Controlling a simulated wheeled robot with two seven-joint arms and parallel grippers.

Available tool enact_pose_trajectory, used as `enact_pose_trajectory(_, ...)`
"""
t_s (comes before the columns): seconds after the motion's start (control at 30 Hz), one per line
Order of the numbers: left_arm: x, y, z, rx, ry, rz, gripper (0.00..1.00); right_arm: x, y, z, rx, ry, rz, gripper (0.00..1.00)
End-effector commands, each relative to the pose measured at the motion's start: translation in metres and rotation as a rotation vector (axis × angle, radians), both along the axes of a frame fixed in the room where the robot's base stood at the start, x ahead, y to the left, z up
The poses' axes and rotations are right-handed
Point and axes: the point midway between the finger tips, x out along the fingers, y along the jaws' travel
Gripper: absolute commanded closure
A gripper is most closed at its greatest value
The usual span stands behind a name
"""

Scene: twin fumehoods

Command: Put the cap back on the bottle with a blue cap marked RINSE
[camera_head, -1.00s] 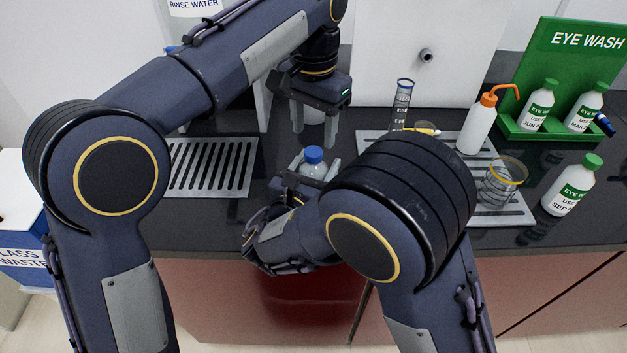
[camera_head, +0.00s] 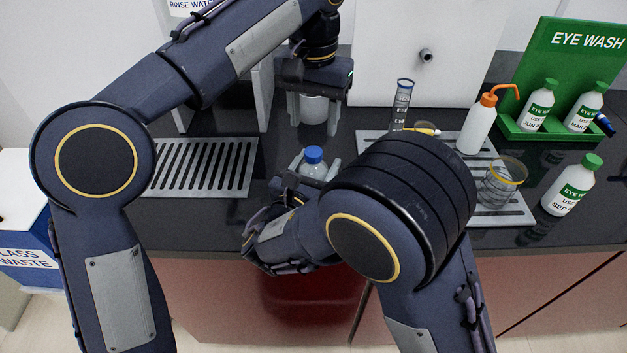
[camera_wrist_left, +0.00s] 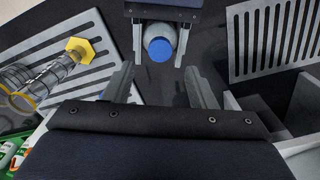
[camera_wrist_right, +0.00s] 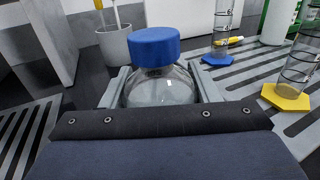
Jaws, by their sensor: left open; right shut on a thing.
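A clear round bottle (camera_wrist_right: 160,88) with a blue cap (camera_wrist_right: 153,46) stands upright in my right gripper (camera_wrist_right: 159,72), whose fingers are shut on its sides. The cap sits on the bottle's neck; how tightly, I cannot tell. No RINSE marking is readable on it. In the head view the blue cap (camera_head: 314,154) and bottle (camera_head: 313,170) show beyond my right forearm. My left gripper (camera_head: 314,122) is open and empty, pointing down behind and above the bottle. In the left wrist view the cap (camera_wrist_left: 160,49) lies ahead of the open fingers, apart from them.
A white cup (camera_wrist_right: 115,47) with thin rods stands behind the bottle. Slotted grey trays lie left (camera_head: 203,168) and right (camera_head: 513,212); the right one holds glassware and an orange-topped wash bottle (camera_head: 477,126). Green-capped eye wash bottles (camera_head: 572,186) stand at far right.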

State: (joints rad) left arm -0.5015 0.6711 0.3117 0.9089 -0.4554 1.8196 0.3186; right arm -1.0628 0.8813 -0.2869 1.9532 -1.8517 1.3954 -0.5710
Motion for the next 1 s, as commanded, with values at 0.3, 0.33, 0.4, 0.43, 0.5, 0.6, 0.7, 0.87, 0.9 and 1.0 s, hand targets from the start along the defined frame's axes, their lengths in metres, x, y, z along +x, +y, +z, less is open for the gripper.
enact_pose_trajectory(0.3, -0.001, 0.001, -0.049, 0.002, 0.002, 0.0, 0.49, 0.0, 0.0, 0.0, 0.0, 0.0, -0.001, 1.0)
enact_pose_trajectory(0.33, 0.0, 0.001, -0.053, 0.002, 0.001, 0.0, 0.49, 0.0, 0.0, 0.0, 0.0, 0.0, -0.001, 1.0)
enact_pose_trajectory(0.4, 0.0, 0.001, -0.059, 0.002, 0.001, 0.0, 0.49, 0.0, 0.0, 0.0, 0.0, 0.0, -0.001, 1.0)
enact_pose_trajectory(0.43, 0.0, 0.001, -0.061, 0.0, 0.001, 0.0, 0.49, 0.0, 0.0, 0.0, 0.0, 0.0, -0.001, 1.0)
enact_pose_trajectory(0.5, 0.0, 0.001, -0.065, 0.0, 0.001, -0.001, 0.49, 0.0, 0.0, 0.0, 0.0, 0.0, -0.001, 1.0)
enact_pose_trajectory(0.6, 0.0, 0.0, -0.067, 0.0, 0.0, -0.001, 0.49, 0.0, 0.0, 0.0, 0.0, 0.0, -0.001, 1.0)
enact_pose_trajectory(0.7, 0.0, 0.0, -0.067, 0.0, 0.0, -0.001, 0.49, 0.0, 0.0, 0.0, 0.0, 0.0, -0.001, 1.0)
enact_pose_trajectory(0.87, 0.0, 0.0, -0.067, 0.0, 0.0, -0.001, 0.54, 0.0, 0.0, 0.0, 0.0, 0.0, -0.001, 1.0)
enact_pose_trajectory(0.9, 0.0, 0.0, -0.067, 0.0, 0.0, -0.001, 0.59, 0.0, 0.0, 0.0, 0.0, 0.0, -0.001, 1.0)
enact_pose_trajectory(1.0, 0.0, 0.0, -0.067, 0.0, 0.0, -0.001, 0.72, 0.0, 0.0, 0.0, 0.0, 0.0, -0.001, 1.0)
